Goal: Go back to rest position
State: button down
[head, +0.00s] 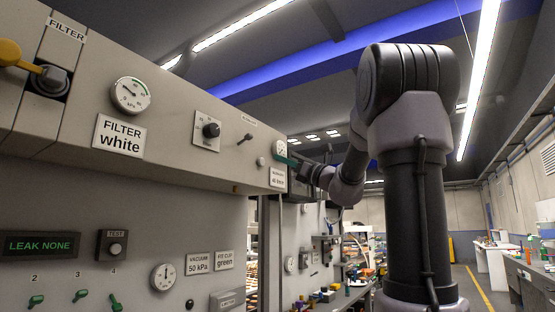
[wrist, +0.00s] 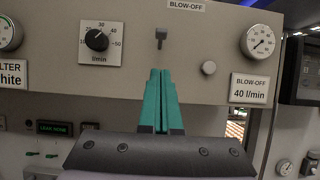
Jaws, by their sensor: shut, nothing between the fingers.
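My gripper (wrist: 160,72) has teal fingers that are pressed together with nothing between them. In the wrist view they point up in front of the grey panel (wrist: 205,25), below the small blow-off lever (wrist: 160,38), with a visible gap in the picture between tips and lever.
The panel carries a flow knob (wrist: 97,40), a round button (wrist: 208,68) and a blow-off label (wrist: 249,89). A yellow handle (head: 12,53) sticks out at the far left. A bench (head: 530,275) stands at the right, with open floor between.

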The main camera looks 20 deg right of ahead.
dwell(0.4)
jog(key=s+a+f+n+g+h, duration=0.1)
jog(key=s+a+f+n+g, duration=0.5)
jog(key=f, duration=0.3)
jog(key=s+a+f+n+g+h, duration=0.1)
jog(key=s+a+f+n+g, duration=0.3)
jog(key=s+a+f+n, duration=0.25)
jog(key=s+d+f+n+g+h, duration=0.1)
jog(key=s+d+f+n+h, duration=0.1)
jog(key=s+f+n+h, duration=0.3)
jog(key=s+d+f+n+h, duration=0.3)
jog(key=f+n, duration=0.4)
jog(key=f, duration=0.5)
jog(key=shift+s+d+f+g+h, duration=0.15)
jog(key=shift+s+d+g+h, duration=0.2)
jog(key=shift+s+h, duration=0.75)
